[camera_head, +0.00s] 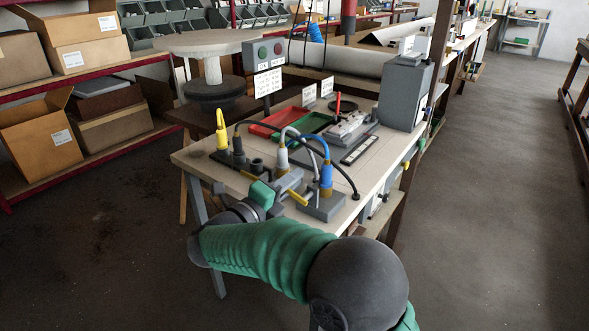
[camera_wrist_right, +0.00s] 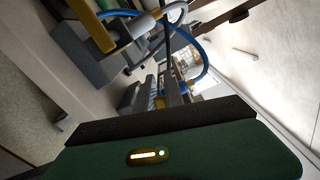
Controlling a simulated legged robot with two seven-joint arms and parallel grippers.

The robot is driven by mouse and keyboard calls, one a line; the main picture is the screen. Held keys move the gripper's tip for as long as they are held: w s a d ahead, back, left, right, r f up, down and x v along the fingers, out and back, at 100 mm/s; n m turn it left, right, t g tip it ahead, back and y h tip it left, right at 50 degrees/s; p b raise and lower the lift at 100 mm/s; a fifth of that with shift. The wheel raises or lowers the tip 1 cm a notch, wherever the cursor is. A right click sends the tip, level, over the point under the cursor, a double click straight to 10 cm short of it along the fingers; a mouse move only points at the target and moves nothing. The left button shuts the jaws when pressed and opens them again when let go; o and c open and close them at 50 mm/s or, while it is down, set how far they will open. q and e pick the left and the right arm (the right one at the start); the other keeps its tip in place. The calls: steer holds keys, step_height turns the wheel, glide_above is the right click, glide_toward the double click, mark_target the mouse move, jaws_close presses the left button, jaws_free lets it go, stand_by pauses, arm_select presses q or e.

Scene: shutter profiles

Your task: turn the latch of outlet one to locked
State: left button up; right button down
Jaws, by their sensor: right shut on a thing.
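My right gripper (camera_head: 289,184) is shut at the outlets near the table's front edge, apparently on a latch; its fingertips partly hide what is between them. A grey plug (camera_head: 282,157) with a pale cable stands just behind it. A blue plug (camera_head: 326,178) stands upright in a grey outlet block (camera_head: 325,208) just right of it. A yellow latch handle (camera_head: 298,198) sticks out on that block's left side. Another yellow handle (camera_head: 248,175) shows left of the gripper. In the wrist view, a yellow handle (camera_wrist_right: 90,22) lies beside a grey block (camera_wrist_right: 84,52). I cannot read outlet numbers.
A yellow plug (camera_head: 221,134) and dark sockets (camera_head: 238,158) stand left on the table (camera_head: 190,161). Cables arch over the gripper area. Red (camera_head: 272,124) and green (camera_head: 312,123) trays, a fixture (camera_head: 350,130) and a grey box (camera_head: 404,92) stand behind. Open floor lies right.

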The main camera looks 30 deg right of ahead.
steer(key=shift+w+a+f+n+p, duration=0.1)
steer(key=shift+f+n+p, duration=0.1)
steer(key=shift+n+p, duration=0.25)
steer(key=shift+w+f+n+p, duration=0.15)
steer(key=shift+n+p, duration=0.15)
steer(key=shift+n, duration=0.25)
steer(key=shift+f+n+p, duration=0.35)
steer(key=shift+f+n, duration=0.05)
steer(key=shift+n, duration=0.2)
steer(key=shift+f, duration=0.1)
steer(key=c, duration=1.4)
jaws_free()
steer(key=shift+c, duration=0.2)
steer(key=shift+s+a, duration=0.1)
steer(key=shift+a, duration=0.1)
steer(key=p+v, duration=0.3)
steer(key=v, duration=1.3)
steer(key=shift+a, duration=0.25)
